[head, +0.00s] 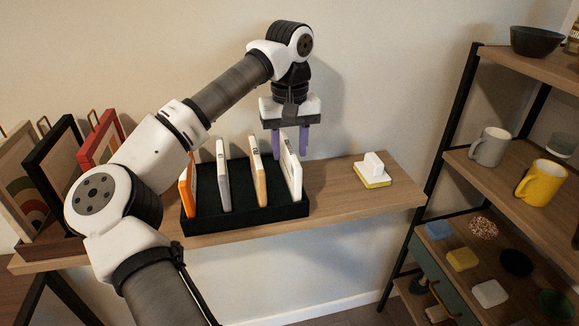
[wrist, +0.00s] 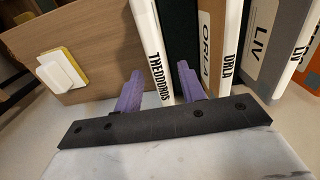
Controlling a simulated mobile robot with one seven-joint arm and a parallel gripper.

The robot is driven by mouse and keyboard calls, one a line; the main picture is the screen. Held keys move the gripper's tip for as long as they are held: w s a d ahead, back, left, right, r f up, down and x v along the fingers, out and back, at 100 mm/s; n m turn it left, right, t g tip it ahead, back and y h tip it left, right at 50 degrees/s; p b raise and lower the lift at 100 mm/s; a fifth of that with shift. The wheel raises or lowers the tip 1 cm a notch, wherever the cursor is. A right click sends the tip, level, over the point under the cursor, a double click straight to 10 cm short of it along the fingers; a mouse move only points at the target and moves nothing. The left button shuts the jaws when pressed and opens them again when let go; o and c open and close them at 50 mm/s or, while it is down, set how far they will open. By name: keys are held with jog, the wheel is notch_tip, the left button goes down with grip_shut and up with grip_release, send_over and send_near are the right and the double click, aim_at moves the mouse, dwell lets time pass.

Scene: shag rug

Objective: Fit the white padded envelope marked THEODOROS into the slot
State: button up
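The white padded envelope marked THEODOROS (head: 291,172) stands in the right end of the dark rack (head: 245,214), slightly tilted in the head view. Its lettered spine (wrist: 157,70) faces up in the wrist view. The rack hides its bottom edge, so I cannot tell how deep it sits. My gripper (head: 289,148) points down over the envelope. Its purple fingers (wrist: 160,88) are apart, one on each side of the spine, with gaps showing beside it.
An orange-edged envelope marked ORLA (head: 257,172), a grey one (head: 223,175) marked LIV and another orange one (head: 188,187) share the rack. A white-and-yellow block (head: 373,170) lies on the shelf at right. Frames (head: 68,150) stand at left. A shelving unit (head: 470,160) stands at right.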

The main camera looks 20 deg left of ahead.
notch_tip(320, 180, down, 4)
jog(key=shift+r, duration=0.25)
grip_shut()
jog(key=shift+r, duration=0.1)
